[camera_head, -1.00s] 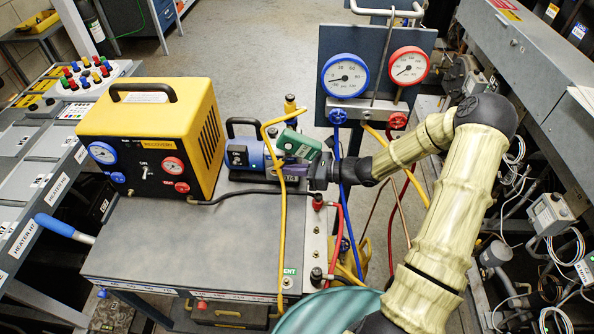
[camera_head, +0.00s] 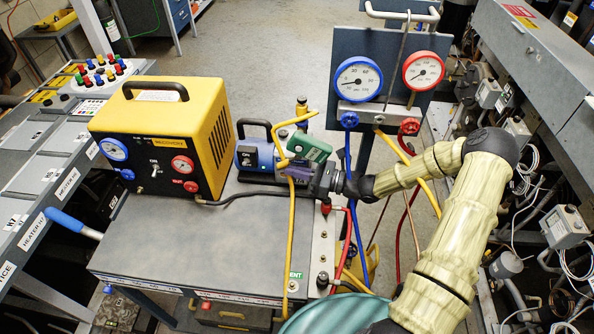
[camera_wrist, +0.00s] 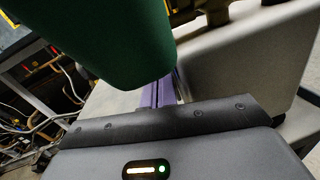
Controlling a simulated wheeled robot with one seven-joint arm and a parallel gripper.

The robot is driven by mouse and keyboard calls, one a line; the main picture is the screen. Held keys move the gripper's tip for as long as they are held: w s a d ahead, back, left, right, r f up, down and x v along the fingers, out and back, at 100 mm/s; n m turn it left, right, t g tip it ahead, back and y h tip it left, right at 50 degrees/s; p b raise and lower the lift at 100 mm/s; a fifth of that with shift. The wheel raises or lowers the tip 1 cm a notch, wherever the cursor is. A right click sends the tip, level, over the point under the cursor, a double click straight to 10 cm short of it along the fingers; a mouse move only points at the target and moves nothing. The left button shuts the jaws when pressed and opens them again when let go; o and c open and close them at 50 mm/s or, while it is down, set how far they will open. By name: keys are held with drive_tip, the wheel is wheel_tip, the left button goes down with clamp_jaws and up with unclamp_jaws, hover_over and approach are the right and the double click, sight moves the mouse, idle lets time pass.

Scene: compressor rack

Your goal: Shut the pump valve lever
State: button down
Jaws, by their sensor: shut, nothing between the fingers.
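The blue pump (camera_head: 252,158) with a black handle stands at the back of the grey cart top, right of the yellow machine. Brass fittings (camera_head: 301,108) and a yellow hose (camera_head: 291,215) are at its right end. My gripper (camera_head: 294,172) reaches in from the right at the pump's right end. Its purple fingers are shut and empty, and show in the wrist view (camera_wrist: 158,93). A green block (camera_head: 309,146) is just above them; a green surface (camera_wrist: 95,38) fills the wrist view's upper left.
The yellow machine (camera_head: 168,140) stands left of the pump. A gauge panel (camera_head: 388,75) with blue and red gauges stands behind my arm, its hoses hanging near my wrist. The cart top (camera_head: 190,235) is mostly clear in front.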

drive_tip(key=b+v, duration=0.2)
drive_tip(key=v, duration=1.5)
drive_tip(key=shift+d, duration=0.2)
